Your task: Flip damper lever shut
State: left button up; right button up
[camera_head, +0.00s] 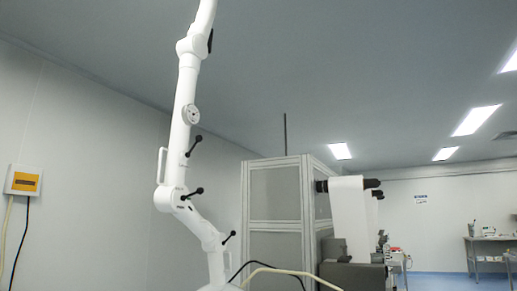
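A white jointed arm, which looks like an extraction arm (184,95), comes down from the top of the camera_head view to a white flared piece at the bottom edge. Several short levers with black ball knobs stick out from it. The lowest lever (229,237) is just above the flared piece and tilts up to the right. Another lever (194,192) is at the middle joint, and a higher one (196,140) is on the upper tube. I cannot tell for certain which is the damper lever. Neither of my grippers is in view.
A grey-panelled framed cabinet (275,194) stands right behind the arm, beside a machine with a white web (349,215). A black cable and a pale hose (290,271) cross low down. A yellow-fronted box (25,182) is on the left wall. A bench (488,239) stands far right.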

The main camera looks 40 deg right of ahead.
aim_at(199, 138)
jog(key=z, duration=0.95)
